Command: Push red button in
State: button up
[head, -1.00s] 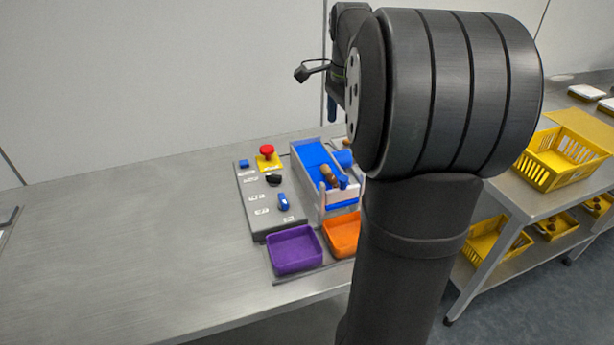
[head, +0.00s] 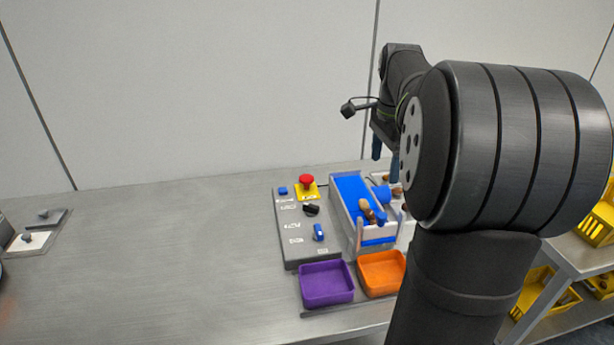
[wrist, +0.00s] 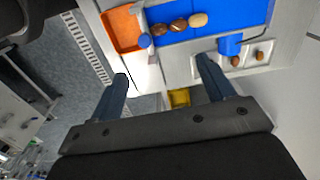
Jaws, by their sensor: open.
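The red mushroom button (head: 306,181) stands on a yellow base (head: 308,193) at the far end of the grey control panel (head: 293,240). Nothing touches it. My gripper (head: 385,153) hangs in the air to the right of the button, beyond the conveyor, partly hidden by my own arm. In the wrist view my gripper (wrist: 162,78) shows two blue-grey fingers spread apart with nothing between them. The button is not visible in the wrist view.
The blue conveyor (head: 352,190) with dates stands right of the panel. The panel also has a black knob (head: 311,210) and a blue switch (head: 319,232). A purple tray (head: 327,284) and an orange tray (head: 382,273) sit in front. The table's left is mostly clear.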

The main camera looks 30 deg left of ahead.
jog(key=a+f+n+t, duration=0.1)
jog(key=a+n, duration=0.1)
jog(key=w+a+f+n+y, duration=0.1)
jog(key=a+n, duration=0.1)
jog(key=a, duration=0.1)
jog(key=w+a+f+n+t+y, duration=0.1)
jog(key=a+n, duration=0.2)
jog(key=shift+w+a+f+t, duration=0.15)
jog(key=shift+a+f+t, duration=0.15)
jog(key=shift+f, duration=0.1)
grip_shut()
jog(key=a+f+n+t+y, duration=0.2)
jog(key=a+n+t+y, duration=0.1)
jog(key=a+n, duration=0.7)
jog(key=shift+w+a+n+t+y, duration=0.15)
jog(key=shift+a+n+t+y, duration=0.2)
jog(key=shift+a+y, duration=0.45)
jog(key=shift+a, duration=0.15)
